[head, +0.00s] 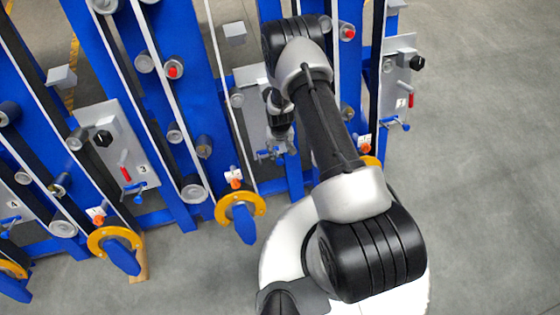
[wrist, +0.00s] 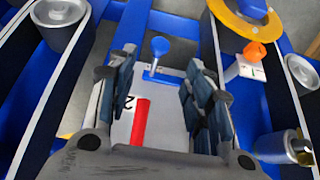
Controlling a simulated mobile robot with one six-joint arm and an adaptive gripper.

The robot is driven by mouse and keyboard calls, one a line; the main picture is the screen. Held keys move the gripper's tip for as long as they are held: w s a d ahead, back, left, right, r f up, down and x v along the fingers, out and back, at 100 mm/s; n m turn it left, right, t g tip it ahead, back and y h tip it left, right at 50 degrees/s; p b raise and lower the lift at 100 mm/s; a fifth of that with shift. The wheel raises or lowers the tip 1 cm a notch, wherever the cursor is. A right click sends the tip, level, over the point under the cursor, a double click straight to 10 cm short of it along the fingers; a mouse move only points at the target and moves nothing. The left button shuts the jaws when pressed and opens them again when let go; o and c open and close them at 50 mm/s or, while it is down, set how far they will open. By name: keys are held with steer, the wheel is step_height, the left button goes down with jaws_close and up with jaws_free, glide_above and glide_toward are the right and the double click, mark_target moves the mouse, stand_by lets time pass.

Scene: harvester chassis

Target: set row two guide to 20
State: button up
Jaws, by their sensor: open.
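The panel marked 2 (wrist: 172,92) lies under my gripper in the wrist view; its number reads upside down. It carries a red bar (wrist: 139,122) and a blue round-headed knob (wrist: 159,47) on a stem. My gripper (wrist: 160,64) is open, with its fingers either side of the panel and the knob just beyond, between the tips. Nothing is held. In the head view my gripper (head: 279,149) points down at this panel (head: 254,112), which my arm partly hides. An orange knob (wrist: 254,51) with a white tag (wrist: 250,68) sits beside a yellow ring (wrist: 236,16). Tag figures are unreadable.
Similar panels marked 3 (head: 118,145) and 4 (head: 14,207) stand to the left, and another panel (head: 397,75) to the right. Blue uprights, black belts and grey rollers (wrist: 60,14) crowd both sides of my gripper. Open grey floor (head: 490,190) lies right.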

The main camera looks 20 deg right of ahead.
mark_target(280, 161)
step_height(280, 161, down, 11)
steer(key=b, duration=0.3)
steer(key=shift+r, duration=0.1)
steer(key=shift+c, duration=0.4)
jaws_close()
